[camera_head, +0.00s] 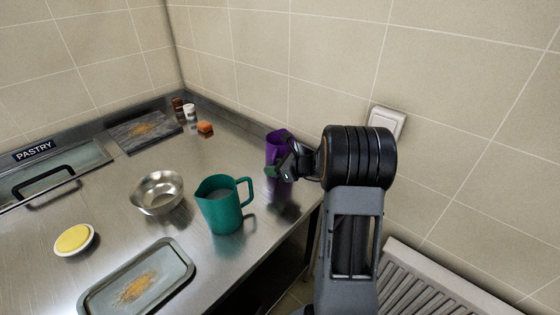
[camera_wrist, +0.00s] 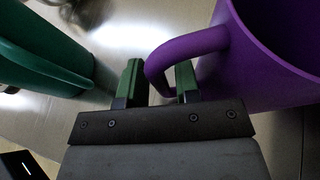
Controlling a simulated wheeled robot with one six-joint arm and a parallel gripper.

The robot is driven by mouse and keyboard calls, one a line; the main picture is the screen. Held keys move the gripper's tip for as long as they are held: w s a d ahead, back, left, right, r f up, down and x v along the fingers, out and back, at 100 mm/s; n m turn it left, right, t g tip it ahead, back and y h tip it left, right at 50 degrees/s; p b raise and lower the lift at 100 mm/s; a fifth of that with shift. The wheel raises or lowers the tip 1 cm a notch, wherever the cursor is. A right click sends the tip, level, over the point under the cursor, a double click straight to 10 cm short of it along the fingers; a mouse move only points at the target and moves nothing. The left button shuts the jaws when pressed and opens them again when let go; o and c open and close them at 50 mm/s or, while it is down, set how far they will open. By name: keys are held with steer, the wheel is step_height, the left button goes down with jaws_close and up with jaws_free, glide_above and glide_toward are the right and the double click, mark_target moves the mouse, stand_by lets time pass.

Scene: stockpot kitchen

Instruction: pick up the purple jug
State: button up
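The purple jug (camera_head: 273,149) stands at the right edge of the steel counter, partly hidden by my gripper (camera_head: 284,168). In the wrist view, the purple jug (camera_wrist: 275,50) fills the upper right, and its handle loops down to the left. My gripper (camera_wrist: 160,83) shows there with its two green-tipped fingers apart.
A teal jug (camera_head: 222,207) stands left of the purple jug and also shows in the wrist view (camera_wrist: 35,50). A steel bowl (camera_head: 158,192), a yellow-topped dish (camera_head: 74,239), a tray (camera_head: 176,262) and small jars (camera_head: 189,112) stand on the counter. A tiled wall rises behind.

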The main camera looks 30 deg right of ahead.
jaws_close()
steer(key=shift+r, duration=0.2)
stand_by(0.3)
